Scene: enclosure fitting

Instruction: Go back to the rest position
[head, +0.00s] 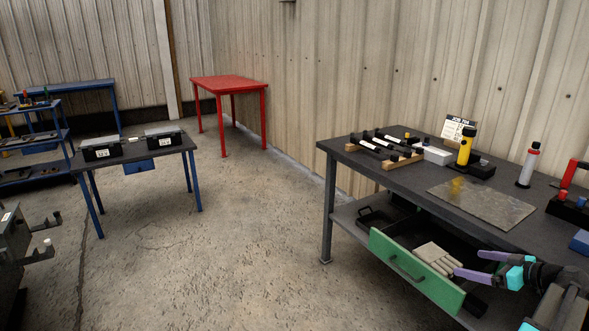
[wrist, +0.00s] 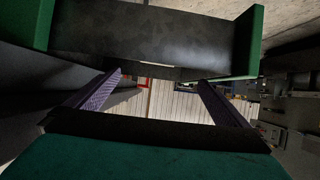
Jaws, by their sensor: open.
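My gripper (head: 468,263) is at the lower right of the head view, at the open green drawer (head: 410,277) under the dark workbench. Its two purple fingers are spread apart. A pale glove (head: 436,257) lies in the drawer, just left of the fingertips; I cannot tell whether they touch it. In the wrist view, both fingers of my gripper (wrist: 161,78) stand apart with nothing between them. The drawer's green side (wrist: 247,42) and dark surface fill the top of that view.
The workbench (head: 400,190) holds a metal plate (head: 482,203), a yellow flashlight (head: 466,147), a white bottle (head: 529,166) and dark rods on wooden blocks. A red table (head: 228,83) and a blue-legged table (head: 130,153) with two black cases stand farther off. Open floor lies between.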

